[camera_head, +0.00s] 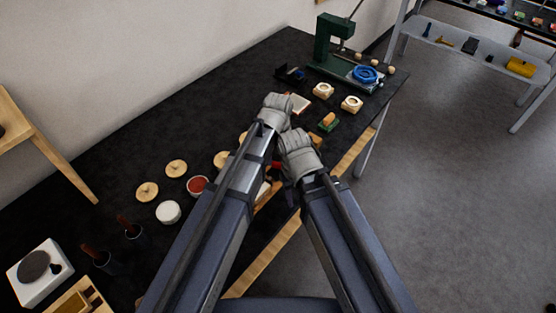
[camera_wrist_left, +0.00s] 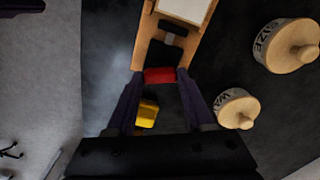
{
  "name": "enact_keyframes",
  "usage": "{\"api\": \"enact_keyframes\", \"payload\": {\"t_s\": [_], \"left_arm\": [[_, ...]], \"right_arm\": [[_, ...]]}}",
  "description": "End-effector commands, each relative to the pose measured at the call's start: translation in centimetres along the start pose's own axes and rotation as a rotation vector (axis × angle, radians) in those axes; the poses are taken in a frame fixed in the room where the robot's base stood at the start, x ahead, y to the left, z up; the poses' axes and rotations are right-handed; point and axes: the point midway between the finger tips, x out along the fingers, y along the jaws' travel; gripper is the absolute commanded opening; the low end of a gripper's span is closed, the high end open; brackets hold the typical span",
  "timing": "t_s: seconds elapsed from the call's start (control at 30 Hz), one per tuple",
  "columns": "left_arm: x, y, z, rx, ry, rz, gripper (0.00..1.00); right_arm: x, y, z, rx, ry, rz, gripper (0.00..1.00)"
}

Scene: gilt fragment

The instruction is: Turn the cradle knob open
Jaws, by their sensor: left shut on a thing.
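In the left wrist view, a red knob (camera_wrist_left: 160,76) sits at the end of a wooden cradle (camera_wrist_left: 141,42) with dark parts and a pale panel. My left gripper (camera_wrist_left: 160,84) has its two dark fingers on either side of the red knob, shut on it. The knob's turn angle is hard to tell. In the head view, my arms cover most of the cradle; a bit of red (camera_head: 277,165) shows between them. My right gripper's fingers are hidden in the head view.
Wooden-lidded jars (camera_wrist_left: 285,45) stand right of the cradle in the left wrist view, and a yellow object (camera_wrist_left: 148,113) shows between my fingers. In the head view, a green press (camera_head: 333,42) stands at the table's far end. Bare black tabletop (camera_head: 110,150) lies at left.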

Motion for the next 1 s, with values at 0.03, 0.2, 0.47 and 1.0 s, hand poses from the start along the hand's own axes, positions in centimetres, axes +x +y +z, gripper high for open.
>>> {"api": "enact_keyframes", "payload": {"t_s": [0.03, 0.2, 0.47, 1.0], "left_arm": [[0.01, 0.0, 0.02, 0.041, 0.0, 0.0, 0.0], [0.01, 0.0, 0.02, 0.176, 0.0, 0.0, 0.0], [0.01, 0.0, 0.02, 0.325, 0.0, 0.0, 0.0], [0.01, 0.01, 0.03, 0.419, -0.001, 0.0, 0.0]], "right_arm": [[0.01, 0.0, 0.0, 0.0, 0.0, 0.0, 0.5], [0.01, 0.0, 0.0, 0.0, 0.0, 0.0, 0.5], [0.01, 0.0, 0.0, 0.0, 0.0, 0.0, 0.5], [0.01, 0.0, 0.0, 0.0, 0.0, 0.0, 0.5]]}}
